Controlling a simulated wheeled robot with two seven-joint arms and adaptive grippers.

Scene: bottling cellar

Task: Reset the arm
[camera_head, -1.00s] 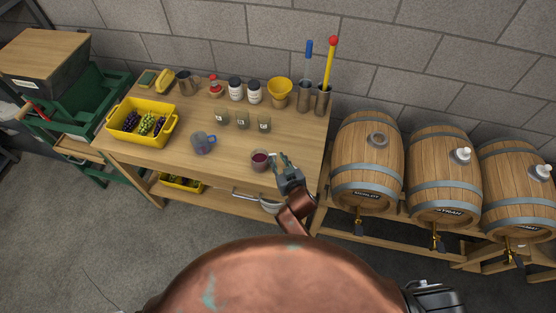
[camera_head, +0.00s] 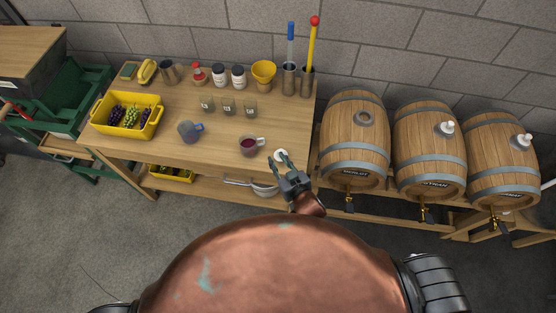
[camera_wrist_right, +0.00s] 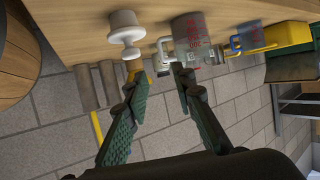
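My right gripper (camera_head: 287,166) is at the front right edge of the wooden table (camera_head: 215,145). Its two fingers are apart in the right wrist view (camera_wrist_right: 156,72), with nothing held between them. A white stopper (camera_head: 280,155) stands on the table just beyond the fingertips; it also shows in the wrist view (camera_wrist_right: 124,22). A clear cup of dark red liquid (camera_head: 248,147) stands to the left of the gripper, apart from it. The cup's red markings and handle show in the wrist view (camera_wrist_right: 193,38). My left gripper is not in view.
A blue-handled jug (camera_head: 187,132), small jars (camera_head: 228,106) and a yellow grape bin (camera_head: 126,128) stand on the table. Bottles, a yellow funnel (camera_head: 263,70) and metal cylinders line the back. Barrels (camera_head: 354,138) stand at the right; the nearest has an open hole on top.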

